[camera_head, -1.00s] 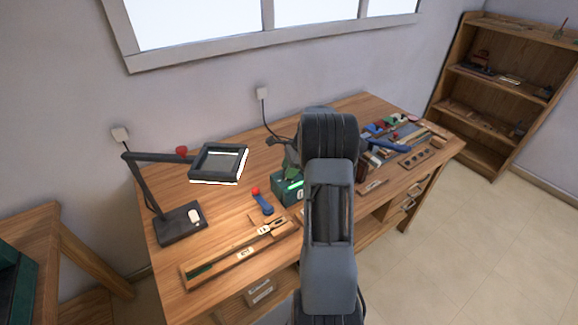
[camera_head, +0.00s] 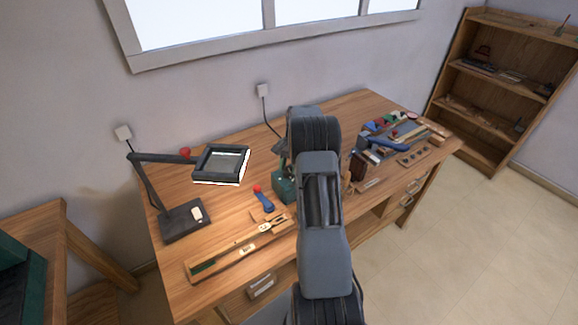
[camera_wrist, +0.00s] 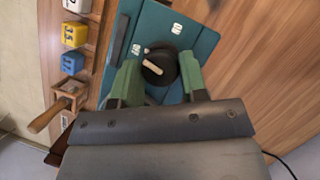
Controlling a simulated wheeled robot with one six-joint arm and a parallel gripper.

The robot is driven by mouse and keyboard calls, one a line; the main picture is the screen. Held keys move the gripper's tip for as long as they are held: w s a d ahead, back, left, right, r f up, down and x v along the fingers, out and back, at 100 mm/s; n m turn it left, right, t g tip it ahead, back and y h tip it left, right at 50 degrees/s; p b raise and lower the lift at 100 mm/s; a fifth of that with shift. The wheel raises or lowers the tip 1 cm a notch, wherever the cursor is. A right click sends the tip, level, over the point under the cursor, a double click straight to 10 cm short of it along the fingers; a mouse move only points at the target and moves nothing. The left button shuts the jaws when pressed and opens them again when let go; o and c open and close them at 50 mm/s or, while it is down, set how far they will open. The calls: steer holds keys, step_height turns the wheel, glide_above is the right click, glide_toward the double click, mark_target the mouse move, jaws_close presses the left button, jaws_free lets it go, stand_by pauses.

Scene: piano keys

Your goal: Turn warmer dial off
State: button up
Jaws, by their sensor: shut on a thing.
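The warmer is a teal box (camera_wrist: 196,42) with a black round dial (camera_wrist: 157,66) on its face, shown in the wrist view. The dial bears a cream pointer mark, and small white markings sit around it. The box (camera_head: 283,184) also shows on the desk in the head view, partly hidden by my arm. My gripper (camera_wrist: 160,72) has green fingers on either side of the dial and is shut on it. My gripper is mostly hidden behind my arm in the head view.
A wooden rail with coloured number blocks (camera_wrist: 73,35) and a wooden-handled tool (camera_wrist: 52,112) lie left of the box in the wrist view. The desk (camera_head: 165,265) holds a black lamp (camera_head: 184,222), a blue red-topped item (camera_head: 264,201) and clutter at right.

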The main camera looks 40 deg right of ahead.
steer(key=shift+w+n+g+h, duration=0.1)
steer(key=shift+n+g+h, duration=0.2)
steer(key=shift+n, duration=0.8)
steer(key=o, duration=0.9)
steer(key=shift+r, duration=0.1)
steer(key=v, duration=1.3)
steer(key=shift+w+r+p, duration=0.2)
steer(key=shift+p, duration=0.15)
